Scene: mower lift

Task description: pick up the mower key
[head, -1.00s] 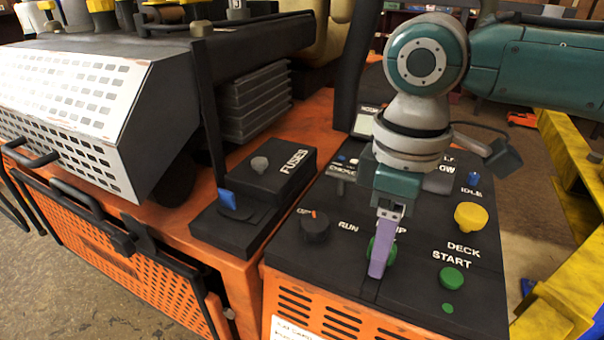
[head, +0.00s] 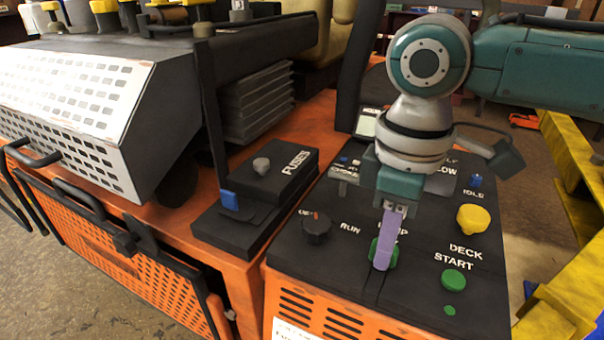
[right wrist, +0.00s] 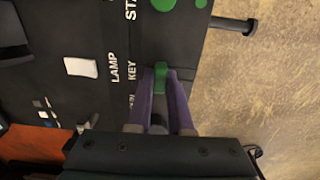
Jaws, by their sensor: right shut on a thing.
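The mower key is a small green piece. It shows in the head view (head: 393,256) beside and behind a purple finger, low at the control panel (head: 345,275). In the right wrist view the key (right wrist: 161,72) sits between the two purple fingertips, next to the printed word KEY. My right gripper (head: 382,262) points down at the panel and is shut on the key; its fingers also show in the right wrist view (right wrist: 162,82). I cannot tell whether the key is clear of the panel. My left gripper is out of view.
A black knob (head: 316,228) stands left of the key. A yellow DECK button (head: 472,218), a green START button (head: 454,281) and a blue IDLE switch (head: 476,181) stand right. The raised FUSES box (head: 265,178) is farther left. A yellow frame (head: 575,270) stands at the right.

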